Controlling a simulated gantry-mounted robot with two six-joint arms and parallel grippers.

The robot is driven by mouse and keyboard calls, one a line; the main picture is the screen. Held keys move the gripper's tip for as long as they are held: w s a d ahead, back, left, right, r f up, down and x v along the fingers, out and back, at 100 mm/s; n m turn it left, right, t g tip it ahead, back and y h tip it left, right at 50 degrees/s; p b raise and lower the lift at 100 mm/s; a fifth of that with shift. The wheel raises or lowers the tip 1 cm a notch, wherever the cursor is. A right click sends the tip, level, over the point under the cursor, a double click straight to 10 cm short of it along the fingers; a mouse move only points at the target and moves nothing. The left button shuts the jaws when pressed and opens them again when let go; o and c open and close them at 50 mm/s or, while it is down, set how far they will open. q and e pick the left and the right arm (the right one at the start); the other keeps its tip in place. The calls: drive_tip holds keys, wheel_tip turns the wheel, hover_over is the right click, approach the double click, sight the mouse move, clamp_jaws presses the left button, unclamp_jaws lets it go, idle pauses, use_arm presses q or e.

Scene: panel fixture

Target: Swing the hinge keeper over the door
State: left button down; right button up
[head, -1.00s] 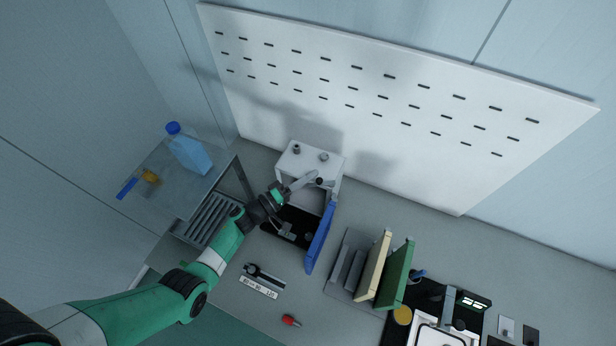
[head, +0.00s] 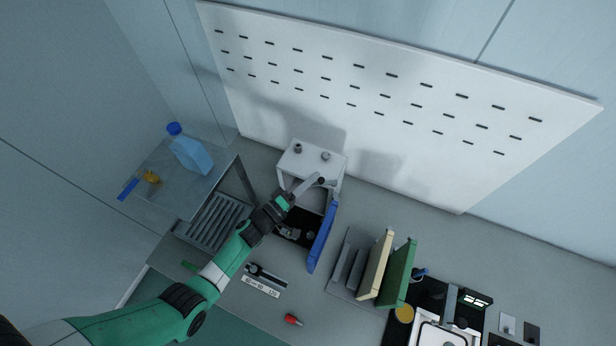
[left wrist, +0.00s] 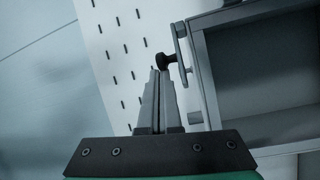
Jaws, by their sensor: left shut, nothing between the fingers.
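The fixture is a small grey-white box (head: 300,164) with an open front. Its blue door (head: 321,238) stands swung open at the right. A black knob (head: 321,181) sits by the box's upper front edge. In the left wrist view the knob (left wrist: 166,62) sticks out from a short grey bar (left wrist: 181,46), apparently the hinge keeper, beside the box frame (left wrist: 206,80). My left gripper (head: 316,177) is shut and empty, its tips right at the knob. In the wrist view the fingertips (left wrist: 160,72) overlap the knob's lower edge; I cannot tell whether they touch.
Cream (head: 375,265) and green (head: 398,273) panels stand in a rack to the right. A red-tipped item (head: 292,320) lies in front. The white slotted wall panel (head: 400,110) rises behind.

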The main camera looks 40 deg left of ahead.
use_arm(q)
drive_tip(key=shift+s+d, duration=0.1)
drive_tip(key=shift+d, duration=0.05)
drive_tip(key=shift+s+d+p, duration=0.2)
drive_tip(key=shift+d+p, duration=0.15)
drive_tip(key=shift+d, duration=0.35)
drive_tip(key=shift+s+d+p, duration=0.25)
drive_tip(key=shift+d+p, duration=0.05)
drive_tip(key=shift+d, duration=0.4)
drive_tip(key=shift+s+d+p, duration=0.2)
drive_tip(key=shift+d+p, duration=0.15)
drive_tip(key=shift+d, duration=0.45)
drive_tip(key=s+p, duration=0.2)
drive_tip(key=s, duration=0.9)
drive_tip(key=shift+s+a+f, duration=0.3)
drive_tip(key=shift+a+f, duration=0.05)
drive_tip(key=shift+f, duration=0.1)
